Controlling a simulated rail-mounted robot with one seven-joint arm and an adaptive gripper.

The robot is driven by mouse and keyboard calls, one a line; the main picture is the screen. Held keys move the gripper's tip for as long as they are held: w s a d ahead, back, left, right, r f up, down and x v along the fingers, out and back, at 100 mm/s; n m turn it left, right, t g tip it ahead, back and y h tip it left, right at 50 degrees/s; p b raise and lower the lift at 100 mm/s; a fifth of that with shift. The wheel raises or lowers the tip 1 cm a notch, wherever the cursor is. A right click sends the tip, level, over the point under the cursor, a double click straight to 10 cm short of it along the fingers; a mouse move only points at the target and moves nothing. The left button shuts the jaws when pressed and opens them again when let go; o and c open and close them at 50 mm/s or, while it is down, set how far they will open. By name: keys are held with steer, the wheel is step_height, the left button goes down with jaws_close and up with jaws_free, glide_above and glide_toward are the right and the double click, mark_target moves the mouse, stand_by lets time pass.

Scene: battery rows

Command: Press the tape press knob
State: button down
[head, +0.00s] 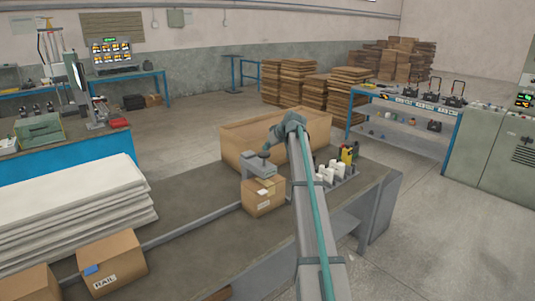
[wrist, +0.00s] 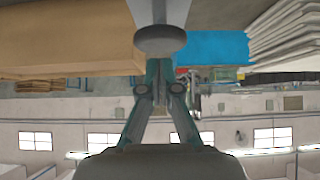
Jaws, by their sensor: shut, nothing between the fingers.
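The tape press (head: 259,168) is a grey device at the box on the middle of the workbench in the head view. In the wrist view, its round grey knob (wrist: 160,42) is at the top centre. My gripper (wrist: 160,66) is shut and empty, with its fingertips meeting the knob's edge in the picture. I cannot tell whether they touch it. In the head view, my gripper (head: 266,152) is small and just above the press, partly merged with it. The knob is hard to make out there.
A cardboard box (head: 262,199) stands under the press. A larger long carton (head: 234,140) lies behind it. White bottles (head: 328,174) stand in a holder to the right. More boxes (head: 112,263) and stacked white sheets (head: 75,205) are at the left. The bench's middle front is clear.

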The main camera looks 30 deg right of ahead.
steer(key=b+v, duration=0.1)
steer(key=v, duration=0.8)
steer(key=shift+b, duration=0.35)
steer(key=shift+s+d, duration=0.1)
